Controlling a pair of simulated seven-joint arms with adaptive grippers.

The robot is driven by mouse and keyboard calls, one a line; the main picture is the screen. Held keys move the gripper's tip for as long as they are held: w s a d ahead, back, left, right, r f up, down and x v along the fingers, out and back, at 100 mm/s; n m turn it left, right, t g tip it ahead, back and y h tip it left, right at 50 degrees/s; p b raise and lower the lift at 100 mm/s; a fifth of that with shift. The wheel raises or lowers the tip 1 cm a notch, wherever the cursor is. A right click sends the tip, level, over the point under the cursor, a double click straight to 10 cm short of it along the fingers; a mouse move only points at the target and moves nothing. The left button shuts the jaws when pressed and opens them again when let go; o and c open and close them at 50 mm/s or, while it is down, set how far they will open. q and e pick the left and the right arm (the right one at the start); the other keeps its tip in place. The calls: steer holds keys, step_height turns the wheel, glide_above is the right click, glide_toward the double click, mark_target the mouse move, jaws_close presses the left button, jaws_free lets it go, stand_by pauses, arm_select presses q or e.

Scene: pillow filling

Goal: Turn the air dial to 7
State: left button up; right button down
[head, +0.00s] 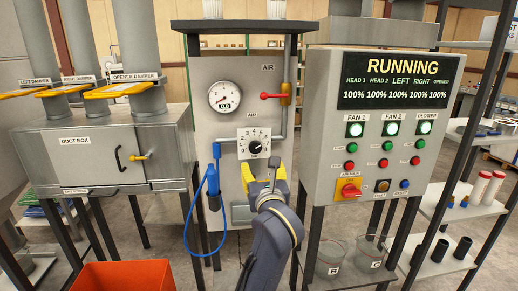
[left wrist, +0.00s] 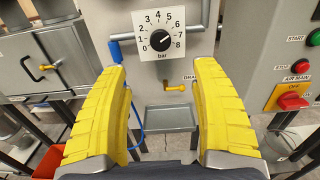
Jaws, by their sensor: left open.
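The air dial (head: 254,147) is a black round knob on a white plate numbered 0 to 8, marked bar. It also shows in the left wrist view (left wrist: 160,40), near the top middle. A short light mark shows on the knob, but I cannot tell its exact setting. My left gripper (head: 262,178) is open, its yellow fingers just below the dial in the head view. In the left wrist view my left gripper (left wrist: 160,78) has its fingers wide apart, with nothing between them. My right gripper is not in view.
A pressure gauge (head: 223,97) is above the dial, its needle low. A red-handled lever (head: 273,96) is at upper right. A yellow drain handle (left wrist: 178,88) is below the dial. A blue hose (head: 190,222) hangs at left. The control box (head: 318,130) stands close on the right.

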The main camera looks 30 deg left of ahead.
mark_target(256, 148)
arm_select(q)
steer(key=x, duration=1.1)
steer(key=f+x, duration=0.1)
steer(key=x, duration=0.5)
steer(key=shift+w+a, duration=0.15)
steer(key=shift+a, duration=0.1)
steer(key=shift+o, duration=0.2)
steer(key=c, duration=1.3)
steer(key=shift+c, duration=0.3)
steer(key=shift+m, duration=2.8)
